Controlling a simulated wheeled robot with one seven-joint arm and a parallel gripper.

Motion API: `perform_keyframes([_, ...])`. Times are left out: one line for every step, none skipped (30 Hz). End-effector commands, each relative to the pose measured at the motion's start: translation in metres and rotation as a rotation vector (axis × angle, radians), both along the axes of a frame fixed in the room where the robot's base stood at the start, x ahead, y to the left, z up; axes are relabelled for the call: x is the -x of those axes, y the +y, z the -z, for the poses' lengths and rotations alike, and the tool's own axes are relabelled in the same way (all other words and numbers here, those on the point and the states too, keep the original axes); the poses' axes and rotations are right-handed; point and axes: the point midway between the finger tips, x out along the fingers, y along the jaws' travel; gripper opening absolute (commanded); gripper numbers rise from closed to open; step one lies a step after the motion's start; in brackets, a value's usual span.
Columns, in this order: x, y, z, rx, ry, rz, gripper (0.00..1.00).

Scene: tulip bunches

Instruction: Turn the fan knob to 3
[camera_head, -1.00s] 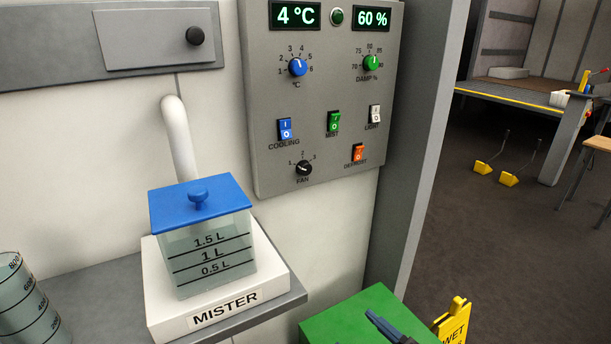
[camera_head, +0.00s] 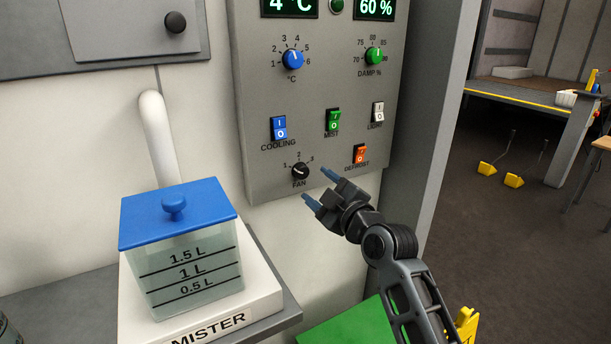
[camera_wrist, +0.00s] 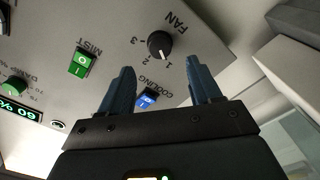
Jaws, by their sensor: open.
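The black fan knob (camera_head: 300,171) is at the bottom of the grey control panel, above the label FAN and below the marks 1, 2 and 3. Its white pointer seems to point toward 1. It also shows in the wrist view (camera_wrist: 160,45), between and beyond the two fingertips. My gripper (camera_head: 320,187) is open and empty, with blue fingers. In the head view its fingertips are just right of and below the knob. I see no contact with the knob.
The grey panel (camera_head: 222,100) also holds the blue cooling switch (camera_head: 279,127), green mist switch (camera_head: 333,120), white light switch (camera_head: 378,112) and orange defrost switch (camera_head: 360,153). A mister tank (camera_head: 190,270) with a blue lid stands at the lower left. A green surface (camera_head: 350,325) lies below.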

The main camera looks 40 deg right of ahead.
Motion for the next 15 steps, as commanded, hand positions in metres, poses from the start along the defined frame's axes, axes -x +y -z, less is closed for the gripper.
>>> perform_keyframes([-0.008, -0.002, -0.002, 0.001, -0.002, -0.001, 0.63])
perform_keyframes([-0.013, -0.003, -0.003, 0.001, -0.002, -0.001, 0.63])
perform_keyframes([-0.019, -0.005, -0.002, -0.001, -0.001, -0.001, 0.63])
perform_keyframes([-0.024, -0.006, -0.003, 0.000, -0.001, -0.002, 0.63])
perform_keyframes([-0.028, -0.007, -0.002, 0.000, 0.000, -0.001, 0.63])
perform_keyframes([-0.034, -0.009, -0.002, 0.000, -0.001, -0.002, 0.63])
perform_keyframes([-0.038, -0.010, -0.002, 0.000, -0.001, -0.002, 0.63])
perform_keyframes([-0.042, -0.011, -0.002, -0.001, -0.001, -0.001, 0.63])
perform_keyframes([-0.047, -0.013, -0.002, -0.001, -0.002, -0.002, 0.63])
perform_keyframes([-0.050, -0.014, -0.002, -0.001, -0.001, -0.001, 0.63])
perform_keyframes([-0.052, -0.014, -0.001, -0.001, -0.001, -0.001, 0.63])
perform_keyframes([-0.055, -0.015, -0.001, -0.001, -0.001, -0.001, 0.63])
perform_keyframes([-0.057, -0.016, -0.001, -0.001, 0.000, -0.001, 0.63])
perform_keyframes([-0.059, -0.016, -0.001, -0.001, -0.001, -0.001, 0.63])
perform_keyframes([-0.060, -0.016, -0.001, -0.001, -0.001, -0.001, 0.63])
